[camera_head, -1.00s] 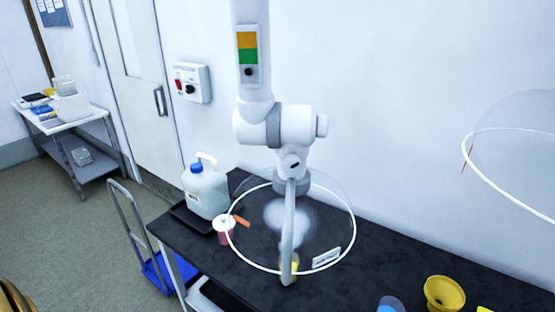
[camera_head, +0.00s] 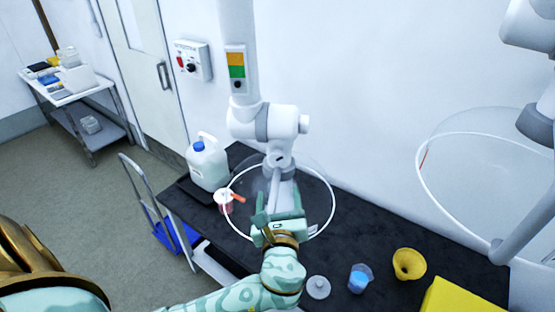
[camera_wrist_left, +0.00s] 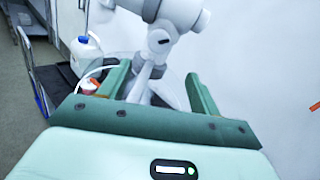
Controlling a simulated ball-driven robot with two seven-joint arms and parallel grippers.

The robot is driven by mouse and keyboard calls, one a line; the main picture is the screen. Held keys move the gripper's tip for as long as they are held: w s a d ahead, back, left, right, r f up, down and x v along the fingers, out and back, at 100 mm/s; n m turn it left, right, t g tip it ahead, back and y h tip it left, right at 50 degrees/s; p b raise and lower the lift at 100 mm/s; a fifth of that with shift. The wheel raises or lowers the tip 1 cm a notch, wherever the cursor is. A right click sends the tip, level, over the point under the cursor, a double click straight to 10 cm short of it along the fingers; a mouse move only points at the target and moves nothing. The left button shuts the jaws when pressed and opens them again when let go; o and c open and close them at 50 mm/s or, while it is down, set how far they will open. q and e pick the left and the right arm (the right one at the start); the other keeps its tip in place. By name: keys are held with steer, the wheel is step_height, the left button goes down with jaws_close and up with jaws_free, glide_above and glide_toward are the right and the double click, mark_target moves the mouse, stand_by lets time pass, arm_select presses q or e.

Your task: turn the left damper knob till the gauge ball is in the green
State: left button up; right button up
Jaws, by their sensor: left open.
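The left extraction arm (camera_head: 262,122) hangs over the dark bench. Its gauge (camera_head: 236,64) has an orange band above a green one. The dark ball (camera_head: 237,85) sits below the green, in the pale part. A short white knob (camera_head: 304,124) sticks out at the right of the joint; I take it for the damper knob. It also shows in the left wrist view (camera_wrist_left: 202,20). My left gripper (camera_head: 277,212) is open and empty, below and in front of the joint, apart from the knob. In the wrist view its fingers (camera_wrist_left: 158,88) frame the lower tube. My right gripper is not in view.
A clear hood with a white rim (camera_head: 334,205) hangs around my gripper. A jug (camera_head: 208,163) and pink jar (camera_head: 224,204) stand left. A blue beaker (camera_head: 360,279) and yellow funnel (camera_head: 409,264) stand right. Another hood (camera_head: 432,205) is at far right.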

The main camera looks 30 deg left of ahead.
mark_target(277, 161)
arm_select(q)
steer(key=p+x, duration=0.1)
steer(key=x, duration=1.2)
steer(key=shift+a+p, duration=0.15)
steer(key=shift+p, duration=0.2)
